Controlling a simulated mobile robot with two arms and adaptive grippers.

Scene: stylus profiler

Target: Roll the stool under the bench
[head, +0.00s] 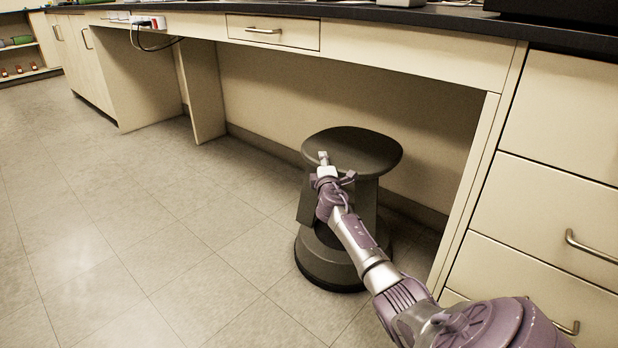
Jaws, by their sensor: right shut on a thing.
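The stool (365,146) is dark grey with a round seat and a wide round base (322,262). It stands upright on the floor at the front of the right knee space of the bench (400,42), near the right-hand side panel. My right gripper (323,158) reaches in from the lower right and is shut on the stool at the near left edge of its seat. The gripper and forearm hide part of the stool's middle and base. My left gripper is not in the view.
A side panel (200,88) bounds the knee space on the left. A drawer cabinet (545,190) with protruding handles stands on the right, close to my arm. The tiled floor (130,220) is clear on the left. A cable (150,45) hangs beneath a power strip.

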